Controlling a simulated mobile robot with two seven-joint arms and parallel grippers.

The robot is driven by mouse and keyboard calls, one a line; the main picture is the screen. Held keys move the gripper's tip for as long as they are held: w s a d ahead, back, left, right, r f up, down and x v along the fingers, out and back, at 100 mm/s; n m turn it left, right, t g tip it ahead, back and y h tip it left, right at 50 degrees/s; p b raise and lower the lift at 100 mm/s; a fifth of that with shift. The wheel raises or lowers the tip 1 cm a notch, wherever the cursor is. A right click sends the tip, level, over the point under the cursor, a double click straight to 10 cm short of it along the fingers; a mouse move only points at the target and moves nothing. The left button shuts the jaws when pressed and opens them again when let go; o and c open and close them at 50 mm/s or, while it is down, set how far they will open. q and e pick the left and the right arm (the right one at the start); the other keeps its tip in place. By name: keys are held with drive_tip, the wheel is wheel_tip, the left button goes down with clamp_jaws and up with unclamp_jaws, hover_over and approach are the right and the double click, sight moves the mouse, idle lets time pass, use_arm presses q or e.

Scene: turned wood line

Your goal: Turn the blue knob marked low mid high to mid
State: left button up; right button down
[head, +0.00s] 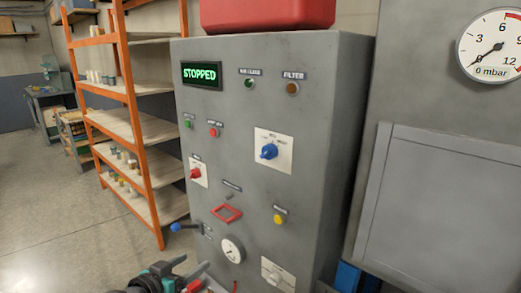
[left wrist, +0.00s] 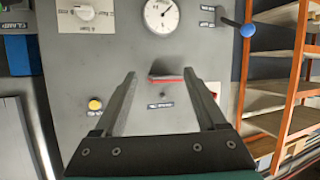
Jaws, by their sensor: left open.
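The blue knob (head: 268,152) sits on a white plate (head: 284,163) on the front of the grey control cabinet. The small lettering on the plate is too fine to read surely, and I cannot tell which mark the knob points to. My left gripper (head: 197,265) is low in front of the cabinet, below and left of the knob, apart from it. In the left wrist view my left gripper (left wrist: 159,75) is open and empty, facing the panel around a red-framed slot. The blue knob is outside that view. My right gripper is not seen.
Nearby on the panel are a red knob (head: 195,173), a yellow button (head: 279,219), a dial gauge (head: 232,249), a white knob (head: 274,277) and a blue-ended lever (head: 176,228). The display (head: 201,74) reads STOPPED. Orange shelving (head: 131,110) stands left.

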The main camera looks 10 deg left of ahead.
use_arm(q)
drive_tip(key=d+r+m+t+h, duration=0.2)
drive_tip(key=d+r+m+h, duration=0.15)
drive_tip(key=r, duration=1.15)
drive_tip(key=m+h+p, duration=0.1)
drive_tip(key=m+h, duration=0.1)
drive_tip(key=h, duration=0.1)
approach(264, 155)
drive_tip(key=p+x, duration=0.2)
drive_tip(key=x, duration=0.7)
drive_tip(key=shift+c, duration=0.2)
clamp_jaws()
